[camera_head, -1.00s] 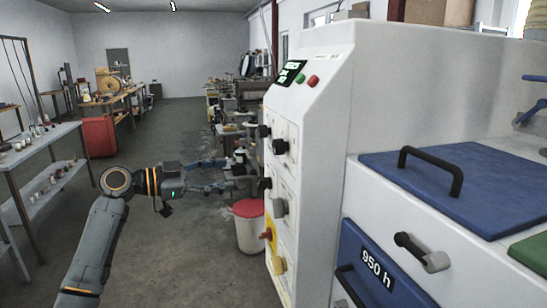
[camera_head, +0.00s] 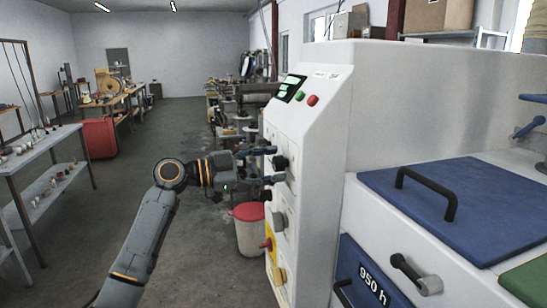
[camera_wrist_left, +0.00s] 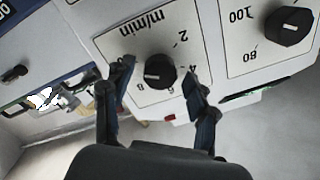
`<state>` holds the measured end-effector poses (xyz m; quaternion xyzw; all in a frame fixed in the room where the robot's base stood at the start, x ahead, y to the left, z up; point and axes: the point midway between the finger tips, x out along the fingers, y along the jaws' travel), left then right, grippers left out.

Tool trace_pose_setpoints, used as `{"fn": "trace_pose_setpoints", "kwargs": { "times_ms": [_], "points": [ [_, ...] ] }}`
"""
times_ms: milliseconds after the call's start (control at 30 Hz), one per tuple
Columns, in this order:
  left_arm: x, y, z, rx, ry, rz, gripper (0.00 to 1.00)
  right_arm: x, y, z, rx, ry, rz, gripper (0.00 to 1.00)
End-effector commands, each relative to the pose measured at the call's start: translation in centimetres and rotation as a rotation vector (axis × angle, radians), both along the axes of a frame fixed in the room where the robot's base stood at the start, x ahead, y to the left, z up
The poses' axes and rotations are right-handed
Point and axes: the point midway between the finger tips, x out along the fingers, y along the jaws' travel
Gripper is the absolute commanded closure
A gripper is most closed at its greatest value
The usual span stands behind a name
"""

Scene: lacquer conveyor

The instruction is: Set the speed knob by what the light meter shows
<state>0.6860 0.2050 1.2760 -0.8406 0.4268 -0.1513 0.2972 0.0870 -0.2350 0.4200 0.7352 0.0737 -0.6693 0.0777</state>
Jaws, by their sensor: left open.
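The white machine's control panel carries a black speed knob (camera_head: 280,162) on a white dial plate. In the left wrist view the black speed knob (camera_wrist_left: 160,72) sits on a plate printed "m/min" with numbers around it; I cannot read its setting. My left gripper (camera_head: 272,165) reaches the panel from the left. In the left wrist view its open fingers (camera_wrist_left: 160,78) stand on both sides of the knob; I cannot tell whether they touch it. A small display (camera_head: 291,88) with green text is unreadable; I cannot identify the light meter. My right gripper is not in view.
Another black knob (camera_wrist_left: 288,25), with 80 and 100 on its dial, is close by. Below are a grey knob (camera_head: 279,220) and a red switch (camera_head: 266,244). A red-lidded bin (camera_head: 249,228) stands beside the machine.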

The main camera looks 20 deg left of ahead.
Motion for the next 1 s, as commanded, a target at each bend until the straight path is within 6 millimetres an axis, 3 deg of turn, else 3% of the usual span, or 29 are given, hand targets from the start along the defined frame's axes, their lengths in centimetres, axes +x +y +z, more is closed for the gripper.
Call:
{"fn": "trace_pose_setpoints", "kwargs": {
  "times_ms": [400,667,1000],
  "points": [
    [0.54,-0.75,-0.08,0.001,0.000,0.001,0.42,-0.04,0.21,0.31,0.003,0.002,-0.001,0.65],
    [0.52,-0.72,-0.07,0.001,0.000,0.001,0.95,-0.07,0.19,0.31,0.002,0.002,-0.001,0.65],
    [0.52,-0.72,-0.11,-0.021,0.033,0.000,0.97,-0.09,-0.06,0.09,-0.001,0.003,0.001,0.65]
  ]
}}
